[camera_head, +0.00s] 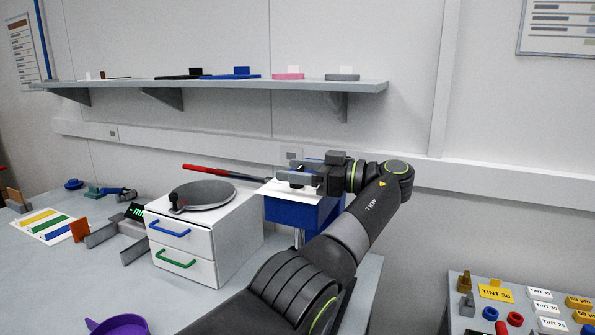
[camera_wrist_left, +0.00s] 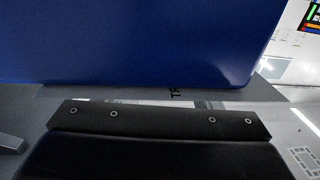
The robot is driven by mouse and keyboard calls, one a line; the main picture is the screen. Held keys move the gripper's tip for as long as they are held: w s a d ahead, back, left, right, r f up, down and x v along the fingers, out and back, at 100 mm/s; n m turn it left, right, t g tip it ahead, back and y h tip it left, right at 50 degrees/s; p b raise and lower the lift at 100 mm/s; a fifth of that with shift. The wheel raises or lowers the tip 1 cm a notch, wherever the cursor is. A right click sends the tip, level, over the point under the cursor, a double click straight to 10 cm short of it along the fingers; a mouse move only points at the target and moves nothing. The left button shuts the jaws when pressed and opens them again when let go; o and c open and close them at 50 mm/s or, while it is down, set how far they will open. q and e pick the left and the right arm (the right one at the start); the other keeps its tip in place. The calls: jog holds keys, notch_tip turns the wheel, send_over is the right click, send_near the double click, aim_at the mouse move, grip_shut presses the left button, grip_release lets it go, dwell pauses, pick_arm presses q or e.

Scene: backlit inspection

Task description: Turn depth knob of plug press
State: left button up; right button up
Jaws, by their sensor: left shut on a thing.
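The plug press appears to be the blue block (camera_head: 291,213) with a pale top, standing at the back right of the table. My left gripper (camera_head: 293,180) lies level just over that top, its fingers pointing left. It is shut on a small dark part that I take to be the depth knob; the fingers hide most of it, so its turn angle cannot be told. In the left wrist view a large blue face (camera_wrist_left: 140,40) fills the top, above a dark bar with screws. My right gripper is not in view.
A white drawer unit (camera_head: 205,240) with a grey round plate (camera_head: 205,194) on top stands left of the blue block. A red-handled bar (camera_head: 219,173) lies behind it. A wall shelf (camera_head: 220,88) hangs above. A second table (camera_head: 456,292) with labelled blocks is at lower right.

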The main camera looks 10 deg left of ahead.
aim_at(297, 170)
pick_arm(q)
jog(key=shift+f, duration=0.1)
jog(key=o, duration=1)
jog(key=shift+r, duration=0.6)
notch_tip(297, 170, up, 4)
jog(key=shift+r+b, duration=0.2)
jog(key=shift+b, duration=0.1)
notch_tip(297, 170, up, 4)
jog(key=shift+f+p, duration=0.15)
jog(key=shift+p, duration=0.95)
jog(key=shift+r+p, duration=0.3)
jog(key=shift+r, duration=0.1)
